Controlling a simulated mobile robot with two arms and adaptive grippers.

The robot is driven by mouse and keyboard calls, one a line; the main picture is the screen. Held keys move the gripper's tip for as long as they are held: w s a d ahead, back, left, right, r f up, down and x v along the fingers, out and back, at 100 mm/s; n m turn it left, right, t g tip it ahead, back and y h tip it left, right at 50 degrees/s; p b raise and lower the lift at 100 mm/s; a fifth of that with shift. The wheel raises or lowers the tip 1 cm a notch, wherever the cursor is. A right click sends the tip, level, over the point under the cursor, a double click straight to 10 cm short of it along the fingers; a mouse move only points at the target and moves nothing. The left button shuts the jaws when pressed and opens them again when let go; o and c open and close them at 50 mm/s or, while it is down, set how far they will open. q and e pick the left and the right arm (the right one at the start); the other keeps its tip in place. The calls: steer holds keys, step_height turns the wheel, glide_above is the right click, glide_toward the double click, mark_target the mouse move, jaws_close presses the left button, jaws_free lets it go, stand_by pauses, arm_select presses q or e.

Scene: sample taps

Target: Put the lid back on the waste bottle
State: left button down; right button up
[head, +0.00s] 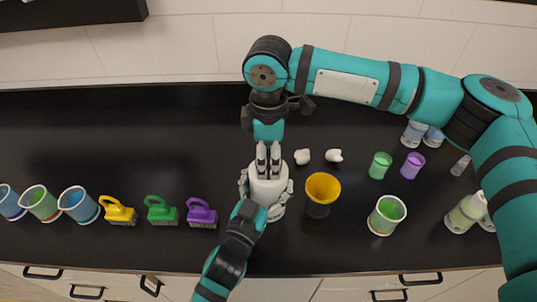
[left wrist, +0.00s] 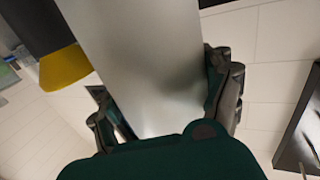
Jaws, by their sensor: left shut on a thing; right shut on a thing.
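The white waste bottle (head: 268,188) stands upright near the middle of the counter. My left gripper (head: 266,192) is shut around its body; in the left wrist view the smooth grey-white bottle wall (left wrist: 140,65) fills the space between the fingers (left wrist: 165,105). My right gripper (head: 268,162) points down over the bottle's top, its two fingers close together and shut on the lid. The lid is mostly hidden by the fingers, and I cannot tell whether it touches the bottle's neck.
A yellow funnel (head: 322,188) on a dark holder stands just right of the bottle. Two small white pieces (head: 318,156) lie behind it. Green (head: 386,215) and purple (head: 412,165) cups stand further right. Brushes (head: 160,211) and beakers (head: 78,205) line the left front. The back left is clear.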

steer(key=o, duration=1.4)
steer(key=shift+c, duration=0.2)
step_height(320, 180, up, 12)
arm_select(q)
jaws_free()
steer(key=v, duration=1.2)
